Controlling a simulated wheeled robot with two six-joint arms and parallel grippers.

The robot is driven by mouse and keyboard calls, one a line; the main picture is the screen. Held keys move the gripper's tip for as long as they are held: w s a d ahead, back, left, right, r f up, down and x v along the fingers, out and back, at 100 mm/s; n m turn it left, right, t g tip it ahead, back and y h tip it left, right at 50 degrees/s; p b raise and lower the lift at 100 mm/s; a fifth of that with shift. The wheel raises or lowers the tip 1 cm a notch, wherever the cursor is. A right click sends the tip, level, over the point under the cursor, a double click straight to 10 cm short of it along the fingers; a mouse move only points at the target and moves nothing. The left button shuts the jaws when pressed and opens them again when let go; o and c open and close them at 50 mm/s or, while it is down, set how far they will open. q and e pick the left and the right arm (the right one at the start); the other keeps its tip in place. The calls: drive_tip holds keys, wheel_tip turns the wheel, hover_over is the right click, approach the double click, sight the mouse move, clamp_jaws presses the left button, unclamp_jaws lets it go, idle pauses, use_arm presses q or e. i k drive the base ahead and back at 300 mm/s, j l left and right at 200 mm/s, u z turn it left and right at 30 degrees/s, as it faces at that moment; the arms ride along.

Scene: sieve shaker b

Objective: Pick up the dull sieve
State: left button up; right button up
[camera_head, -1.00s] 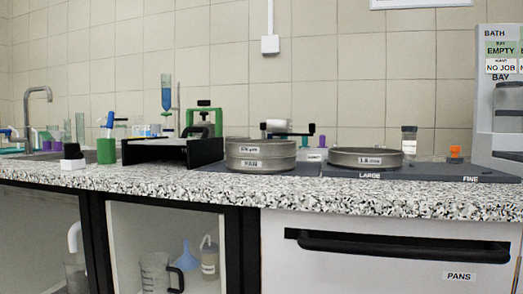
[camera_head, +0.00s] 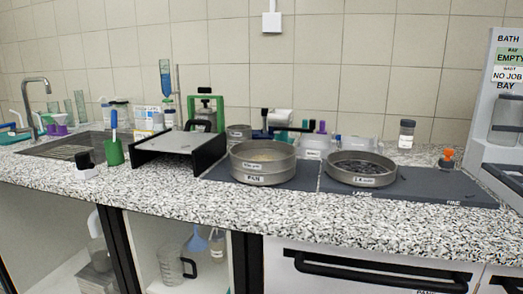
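A round metal sieve (camera_head: 262,151) sits on a pan (camera_head: 262,178) labelled PAN, on a dark mat in the middle of the counter. To its right, a wider, lower metal sieve (camera_head: 360,182) with a label that seems to read 1.0 mm lies on the part of the mat marked LARGE, with dark contents or mesh showing inside. Another small metal round vessel (camera_head: 238,132) is partly hidden behind the stack. I cannot tell for sure which sieve is the dull one. Neither of my grippers is in view.
The dark mat (camera_head: 420,186) is bare toward FINE, where an orange-topped item (camera_head: 447,158) stands behind. A black-sided stand (camera_head: 178,147) and green brush holder (camera_head: 113,152) are left of the stack. A grey BATH station (camera_head: 505,140) bounds the right. The speckled front counter (camera_head: 230,210) is clear.

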sight(263, 156)
drive_tip(key=i+j, duration=0.1)
drive_tip(key=j, duration=0.6)
drive_tip(key=i+j, duration=0.15)
drive_tip(key=j, duration=0.15)
drive_tip(key=z, duration=1.55)
